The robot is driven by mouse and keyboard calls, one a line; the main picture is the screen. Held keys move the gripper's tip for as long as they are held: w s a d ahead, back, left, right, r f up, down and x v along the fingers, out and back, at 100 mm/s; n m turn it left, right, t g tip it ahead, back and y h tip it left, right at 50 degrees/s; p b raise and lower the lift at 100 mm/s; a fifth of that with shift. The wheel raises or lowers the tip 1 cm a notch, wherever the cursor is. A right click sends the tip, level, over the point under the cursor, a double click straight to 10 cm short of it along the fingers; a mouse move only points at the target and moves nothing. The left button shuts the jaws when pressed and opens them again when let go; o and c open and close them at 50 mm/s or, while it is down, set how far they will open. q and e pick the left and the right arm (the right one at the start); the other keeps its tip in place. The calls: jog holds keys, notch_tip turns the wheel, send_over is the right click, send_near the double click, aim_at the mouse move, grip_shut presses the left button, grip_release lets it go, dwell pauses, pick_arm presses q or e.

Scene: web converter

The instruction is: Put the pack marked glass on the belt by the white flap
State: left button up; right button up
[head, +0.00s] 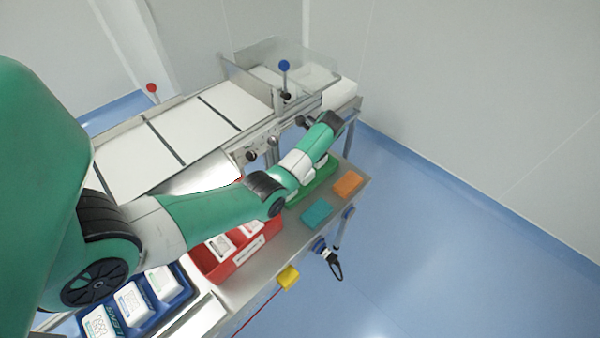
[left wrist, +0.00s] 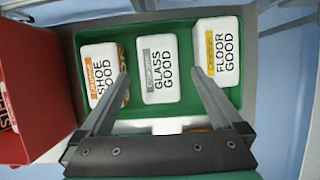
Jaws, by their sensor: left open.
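The pack marked glass (left wrist: 159,70) is white with a grey label strip. It lies in the middle of the green tray (left wrist: 230,112), between a pack marked shoe (left wrist: 100,72) and a pack marked floor (left wrist: 217,50). My left gripper (left wrist: 160,66) is open, with a finger on each side of the glass pack. I cannot tell whether the fingers touch it. In the head view my arm mostly covers the green tray (head: 322,186) and hides the packs. The belt (head: 163,138) is white with dark cross bars. I cannot clearly pick out the white flap.
A red tray (head: 244,262) and a blue tray (head: 155,318) hold other packs. Teal (head: 317,213), orange (head: 347,184) and yellow (head: 289,278) blocks sit along the front edge. A blue-knobbed lever (head: 285,66) and clear guard (head: 303,62) stand at the belt's far end.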

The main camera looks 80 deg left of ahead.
pick_arm(q)
jog(key=b+x, duration=0.1)
jog(key=x, duration=0.1)
jog(key=b+x, duration=0.2)
jog(key=shift+s+d+f, duration=0.1)
jog(key=shift+f, duration=0.35)
jog(key=shift+s+f, duration=0.1)
jog(key=shift+f, duration=0.15)
jog(key=shift+c, duration=0.2)
grip_shut()
dwell(0.3)
jog(key=shift+r, duration=0.2)
